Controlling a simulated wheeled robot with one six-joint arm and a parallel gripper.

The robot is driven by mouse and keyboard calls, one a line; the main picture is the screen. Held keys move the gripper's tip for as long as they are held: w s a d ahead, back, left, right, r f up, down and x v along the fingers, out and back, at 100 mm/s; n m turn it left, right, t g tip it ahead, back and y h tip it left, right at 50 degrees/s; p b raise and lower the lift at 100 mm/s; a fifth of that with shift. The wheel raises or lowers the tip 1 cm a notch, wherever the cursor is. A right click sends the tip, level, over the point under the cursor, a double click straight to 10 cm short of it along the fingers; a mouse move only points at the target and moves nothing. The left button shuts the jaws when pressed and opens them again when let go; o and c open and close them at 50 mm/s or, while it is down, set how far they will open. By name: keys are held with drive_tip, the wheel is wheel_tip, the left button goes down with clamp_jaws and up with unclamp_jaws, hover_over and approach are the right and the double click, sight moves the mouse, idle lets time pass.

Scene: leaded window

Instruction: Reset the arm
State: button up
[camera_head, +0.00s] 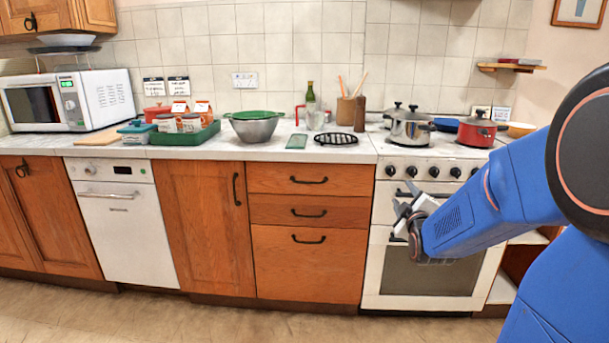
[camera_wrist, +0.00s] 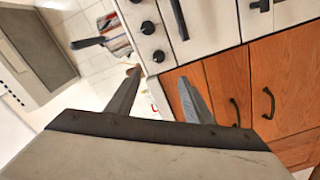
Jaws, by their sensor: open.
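My blue arm reaches in from the right in the head view. My gripper (camera_head: 400,205) is in front of the white oven (camera_head: 377,270), below its knobs and to the right of the wooden drawers. In the wrist view, the two fingers of my gripper (camera_wrist: 158,88) stand apart with nothing between them. The oven's front and knobs (camera_wrist: 152,40) and the wooden cabinet fronts (camera_wrist: 262,85) show beyond the fingers, in a tilted view. I cannot tell how far the fingertips are from the oven front.
The counter (camera_head: 345,151) above holds a metal bowl (camera_head: 255,128), a green tray (camera_head: 186,136) and a microwave (camera_head: 68,101). Pots, one steel (camera_head: 409,128) and one red (camera_head: 477,130), stand on the stove. The floor (camera_head: 200,317) before the cabinets looks clear.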

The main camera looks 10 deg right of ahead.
drive_tip(key=s+a+f+m+g+y, duration=0.1)
drive_tip(key=s+a, duration=0.5)
drive_tip(key=s, duration=0.6)
drive_tip(key=s+a+f+m+g+y, duration=0.2)
drive_tip(key=s+a+f+m+g, duration=0.2)
drive_tip(key=s+g, duration=0.3)
drive_tip(key=s+a+f+m+g+y, duration=0.2)
drive_tip(key=s+a+m+g, duration=0.2)
drive_tip(key=s, duration=1.3)
drive_tip(key=a, duration=0.3)
drive_tip(key=shift+a+f+g, duration=0.3)
drive_tip(key=shift+f, duration=0.1)
